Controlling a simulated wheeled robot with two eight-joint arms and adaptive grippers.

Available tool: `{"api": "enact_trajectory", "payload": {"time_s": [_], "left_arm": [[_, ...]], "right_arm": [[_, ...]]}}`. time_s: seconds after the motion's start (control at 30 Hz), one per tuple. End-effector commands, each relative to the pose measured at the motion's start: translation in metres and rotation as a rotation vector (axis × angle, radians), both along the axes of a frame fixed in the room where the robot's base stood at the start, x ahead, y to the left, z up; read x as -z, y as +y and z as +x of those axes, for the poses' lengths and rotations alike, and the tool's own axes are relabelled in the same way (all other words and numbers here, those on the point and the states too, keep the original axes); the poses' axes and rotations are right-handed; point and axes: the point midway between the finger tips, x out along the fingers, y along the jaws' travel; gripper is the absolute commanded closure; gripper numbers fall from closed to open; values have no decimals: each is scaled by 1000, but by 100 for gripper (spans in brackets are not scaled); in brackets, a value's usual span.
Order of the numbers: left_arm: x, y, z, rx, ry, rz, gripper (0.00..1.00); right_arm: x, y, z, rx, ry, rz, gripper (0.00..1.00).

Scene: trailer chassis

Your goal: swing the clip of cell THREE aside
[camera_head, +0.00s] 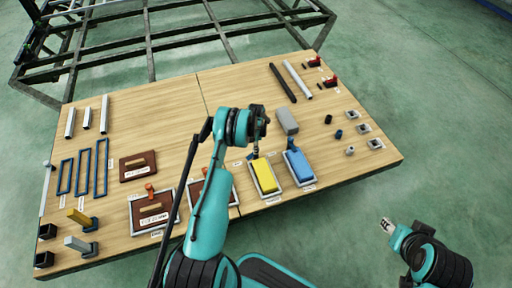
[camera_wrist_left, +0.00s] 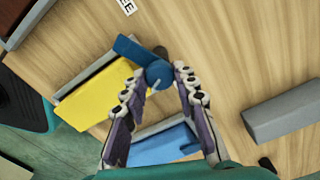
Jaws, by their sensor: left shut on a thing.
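The yellow block (camera_head: 265,175) lies in a grey-rimmed cell, third from the left in the front row. In the wrist view the yellow block (camera_wrist_left: 95,95) shows near a label ending in "EE". A blue clip (camera_wrist_left: 135,52) with a round knob (camera_wrist_left: 158,73) is at that cell's end; its bar points to the upper left. My left gripper (camera_wrist_left: 155,80) is shut on the clip at its knob. In the head view the left gripper (camera_head: 256,150) is over the cell's far end. My right gripper (camera_head: 387,226) is off the table; its jaws are too small to judge.
Brown cells with orange clips stand to the left. The table's middle back is clear.

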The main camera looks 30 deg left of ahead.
Motion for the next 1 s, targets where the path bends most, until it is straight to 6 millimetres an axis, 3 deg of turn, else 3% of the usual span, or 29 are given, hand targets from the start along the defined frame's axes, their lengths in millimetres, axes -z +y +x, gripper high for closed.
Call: {"api": "enact_trajectory", "payload": {"time_s": [0.5,1.0], "left_arm": [[0,0,0,364,0,0,100],[0,0,0,449,0,0,100]], "right_arm": [[0,0,0,0,0,0,60],[0,0,0,0,0,0,60]]}}
